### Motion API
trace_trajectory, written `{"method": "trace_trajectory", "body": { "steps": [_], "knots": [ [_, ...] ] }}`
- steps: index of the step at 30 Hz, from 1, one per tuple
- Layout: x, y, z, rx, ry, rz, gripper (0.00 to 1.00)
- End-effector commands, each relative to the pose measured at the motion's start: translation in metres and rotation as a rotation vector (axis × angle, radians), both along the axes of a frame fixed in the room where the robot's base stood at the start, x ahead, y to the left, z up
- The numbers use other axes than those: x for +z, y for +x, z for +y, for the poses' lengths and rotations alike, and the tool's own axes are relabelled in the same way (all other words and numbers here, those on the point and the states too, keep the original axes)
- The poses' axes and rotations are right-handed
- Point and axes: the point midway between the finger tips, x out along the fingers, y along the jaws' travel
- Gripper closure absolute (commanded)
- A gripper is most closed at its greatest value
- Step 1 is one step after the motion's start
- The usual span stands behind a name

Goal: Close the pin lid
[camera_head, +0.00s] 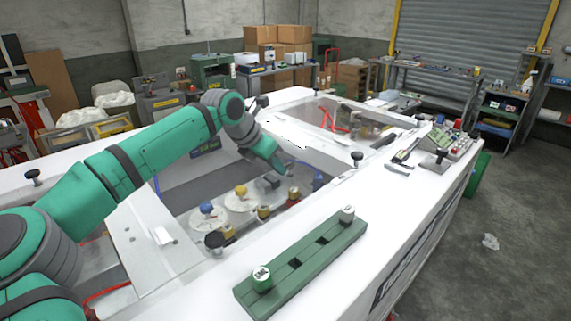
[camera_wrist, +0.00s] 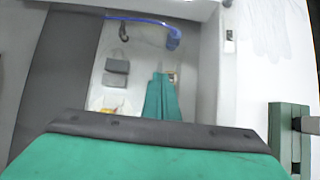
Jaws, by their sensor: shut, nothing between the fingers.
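My gripper (camera_head: 287,172) reaches down into the open compartment of the white machine (camera_head: 420,175), near its far right side. In the wrist view its green fingers (camera_wrist: 162,98) are together, with nothing visible between them. A white panel (camera_head: 145,245) with a small white handle (camera_head: 163,236) slopes at the compartment's near left side. A second, clear-topped panel (camera_head: 325,112) lies behind the arm. I cannot tell for certain which panel is the pin lid. Black knobbed pins (camera_head: 357,158) stand on the white rim. A dark grey block (camera_head: 270,181) sits near my gripper.
Inside the compartment are white discs with a blue knob (camera_head: 207,208) and a yellow knob (camera_head: 241,191), and several small jars. A green slotted rack (camera_head: 305,262) lies on the near rim. A blue hose (camera_wrist: 173,38) runs near my gripper.

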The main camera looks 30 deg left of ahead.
Motion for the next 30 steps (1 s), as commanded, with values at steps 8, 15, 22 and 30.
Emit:
{"method": "trace_trajectory", "body": {
  "steps": [8,15,22,30],
  "knots": [
    [-0.015,-0.003,-0.001,-0.002,-0.002,0.025,1.00],
    [-0.012,-0.003,-0.003,-0.005,-0.003,0.026,1.00],
    [0.024,0.000,-0.006,-0.009,-0.001,0.009,1.00],
    [0.085,0.002,-0.007,-0.009,0.001,-0.001,1.00]
  ]
}}
